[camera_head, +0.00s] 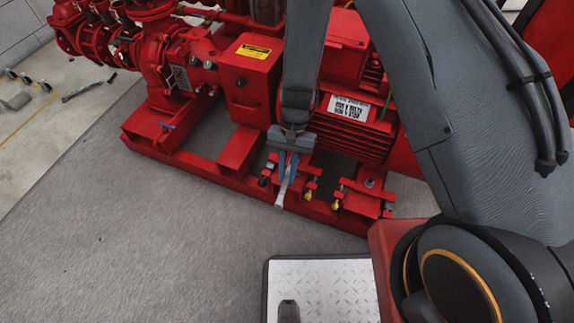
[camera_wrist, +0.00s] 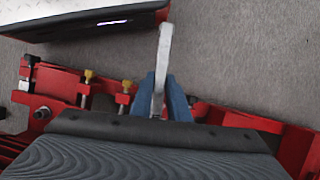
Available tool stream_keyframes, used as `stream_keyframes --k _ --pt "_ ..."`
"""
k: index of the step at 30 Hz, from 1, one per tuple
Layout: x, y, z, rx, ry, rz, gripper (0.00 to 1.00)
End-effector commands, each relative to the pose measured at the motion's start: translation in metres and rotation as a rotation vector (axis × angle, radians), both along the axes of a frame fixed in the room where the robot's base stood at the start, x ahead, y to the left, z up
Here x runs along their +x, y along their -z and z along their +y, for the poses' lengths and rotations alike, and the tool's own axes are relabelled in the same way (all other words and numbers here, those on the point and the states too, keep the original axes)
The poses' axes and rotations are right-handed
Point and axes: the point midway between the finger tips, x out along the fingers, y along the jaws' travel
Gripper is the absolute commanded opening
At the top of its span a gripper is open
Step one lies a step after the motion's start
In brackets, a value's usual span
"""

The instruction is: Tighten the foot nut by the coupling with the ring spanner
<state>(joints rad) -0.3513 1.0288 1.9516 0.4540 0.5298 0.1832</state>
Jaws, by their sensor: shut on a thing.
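My gripper (camera_head: 288,160) is shut on the silver spanner (camera_head: 283,194), with blue fingertips on both sides of it. In the wrist view, the gripper (camera_wrist: 160,95) holds the spanner (camera_wrist: 164,50), whose handle points away from the palm. The spanner's ring end is not visible. The gripper is over the motor foot beside the red coupling guard (camera_head: 250,85). A small dark bolt or nut (camera_head: 264,181) shows just left of the fingers; I cannot tell if it is the foot nut. Whether the spanner touches any nut is hidden.
Brass-tipped screws (camera_wrist: 88,75) stand on the red base frame near the spanner. Another motor foot with a nut (camera_head: 370,183) lies to the right. The red motor (camera_head: 350,130) is behind the gripper. Grey floor (camera_head: 180,260) in front of the frame is clear.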

Motion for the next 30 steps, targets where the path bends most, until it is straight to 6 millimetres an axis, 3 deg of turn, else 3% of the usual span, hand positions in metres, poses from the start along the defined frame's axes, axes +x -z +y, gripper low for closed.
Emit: stream_keyframes --k 19,30 --pt "-0.002 -0.001 -0.001 -0.002 0.006 0.002 0.0" --pt "-0.001 0.032 -0.001 -0.002 0.006 0.002 0.0"
